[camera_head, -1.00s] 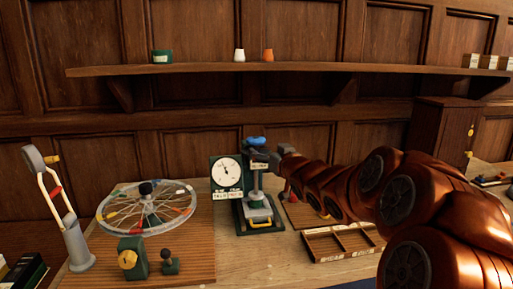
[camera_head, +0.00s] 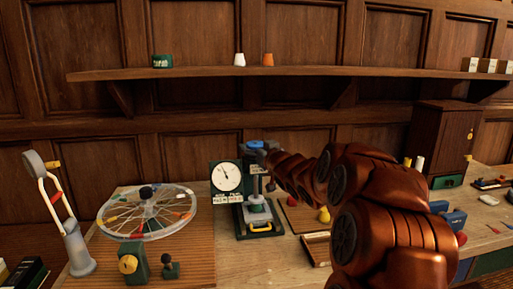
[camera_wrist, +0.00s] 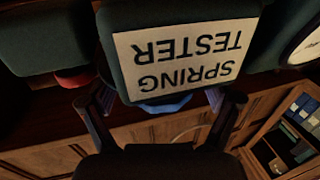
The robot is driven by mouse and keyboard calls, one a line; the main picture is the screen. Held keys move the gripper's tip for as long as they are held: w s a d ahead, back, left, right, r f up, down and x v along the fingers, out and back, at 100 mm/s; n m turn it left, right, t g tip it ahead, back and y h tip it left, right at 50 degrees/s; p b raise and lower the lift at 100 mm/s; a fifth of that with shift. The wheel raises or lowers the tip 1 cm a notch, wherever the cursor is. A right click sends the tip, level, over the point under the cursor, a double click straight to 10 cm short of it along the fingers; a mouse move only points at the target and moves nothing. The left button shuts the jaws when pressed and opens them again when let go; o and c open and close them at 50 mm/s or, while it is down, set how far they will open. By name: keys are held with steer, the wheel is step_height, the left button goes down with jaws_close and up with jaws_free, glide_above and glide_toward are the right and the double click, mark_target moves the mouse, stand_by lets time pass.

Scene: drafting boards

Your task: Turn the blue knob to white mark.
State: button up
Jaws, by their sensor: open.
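The blue knob (camera_head: 255,144) sits on top of the dark green spring tester (camera_head: 226,199), beside its white round dial (camera_head: 228,176). My gripper (camera_head: 266,149) is at the knob's right side, at about its height. In the wrist view, the tester's label reads SPRING TESTER upside down. Part of the blue knob (camera_wrist: 165,105) shows just beyond that label, between my two spread fingers (camera_wrist: 163,100). The fingers are open, with gaps to the knob on both sides. Most of the knob is hidden in the wrist view. I cannot make out the white mark.
A spoked wheel (camera_head: 148,211) on a wooden board and a grey stand (camera_head: 77,245) are at the left. A shelf (camera_head: 200,71) runs above; a cabinet (camera_head: 440,140) stands right.

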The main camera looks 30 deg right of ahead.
steer(key=c, duration=1.1)
steer(key=shift+c, duration=0.2)
